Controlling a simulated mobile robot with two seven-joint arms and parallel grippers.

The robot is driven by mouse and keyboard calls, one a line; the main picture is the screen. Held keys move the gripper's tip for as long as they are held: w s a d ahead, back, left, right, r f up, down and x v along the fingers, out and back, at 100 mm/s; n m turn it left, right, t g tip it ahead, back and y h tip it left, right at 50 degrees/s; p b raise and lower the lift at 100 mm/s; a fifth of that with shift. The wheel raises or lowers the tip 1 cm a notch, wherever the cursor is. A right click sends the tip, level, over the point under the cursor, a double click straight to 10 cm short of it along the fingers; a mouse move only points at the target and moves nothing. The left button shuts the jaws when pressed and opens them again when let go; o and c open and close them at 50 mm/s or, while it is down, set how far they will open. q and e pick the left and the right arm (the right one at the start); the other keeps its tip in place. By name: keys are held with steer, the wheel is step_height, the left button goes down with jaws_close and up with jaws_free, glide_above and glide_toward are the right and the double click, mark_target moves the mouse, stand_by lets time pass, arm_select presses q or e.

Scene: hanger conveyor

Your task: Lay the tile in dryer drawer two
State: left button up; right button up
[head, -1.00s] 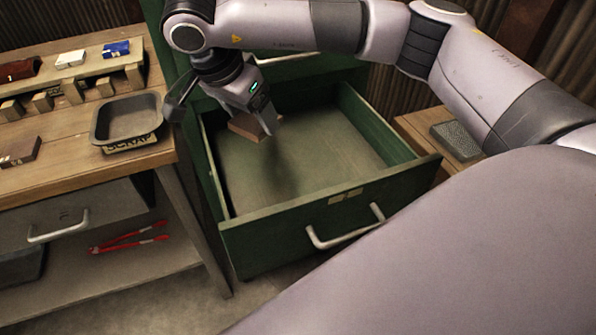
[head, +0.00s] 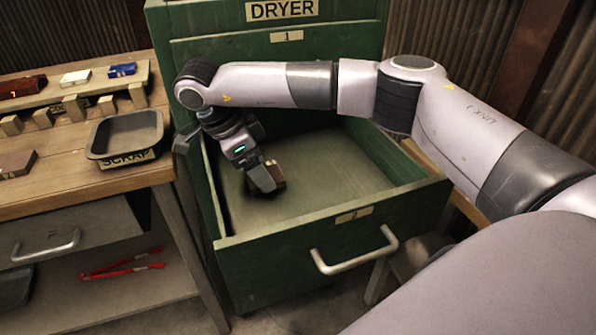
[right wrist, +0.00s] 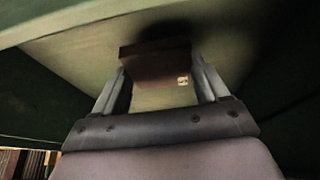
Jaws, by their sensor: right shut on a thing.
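The tile (head: 277,172) is a small brown block with a pale mark on one face, low inside the open green dryer drawer two (head: 352,228). My right gripper (head: 268,180) reaches down into the drawer and is shut on the tile. In the right wrist view the tile (right wrist: 156,64) sits between the two fingers, close over the drawer floor, with a dark shadow beside it. I cannot tell whether it touches the floor. My left gripper is not in view.
The green dryer cabinet (head: 330,42) stands behind the drawer, with drawer one shut above. At the left, a wooden workbench (head: 75,189) holds a grey scrap tray (head: 126,136) and several blocks. Red tongs (head: 122,268) lie on its lower shelf. Most of the drawer floor is clear.

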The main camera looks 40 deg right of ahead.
mark_target(275, 170)
step_height(275, 170, down, 2)
steer(key=shift+d+f, duration=0.1)
steer(key=shift+d, duration=0.05)
steer(key=d, duration=0.3)
steer(key=shift+s+r, duration=0.25)
steer(key=shift+s, duration=0.1)
steer(key=shift+s+d, duration=0.15)
steer(key=shift+d, duration=0.4)
steer(key=shift+s+d, duration=0.15)
steer(key=shift+d, duration=0.35)
steer(key=shift+s+d+f, duration=0.2)
steer(key=shift+d+f, duration=0.05)
steer(key=shift+d, duration=0.4)
steer(key=shift+s+d+f, duration=0.15)
steer(key=shift+d+f, duration=0.1)
steer(key=shift+d, duration=0.35)
steer(key=shift+f, duration=0.1)
steer(key=shift+f, duration=0.1)
steer(key=o, duration=1.1)
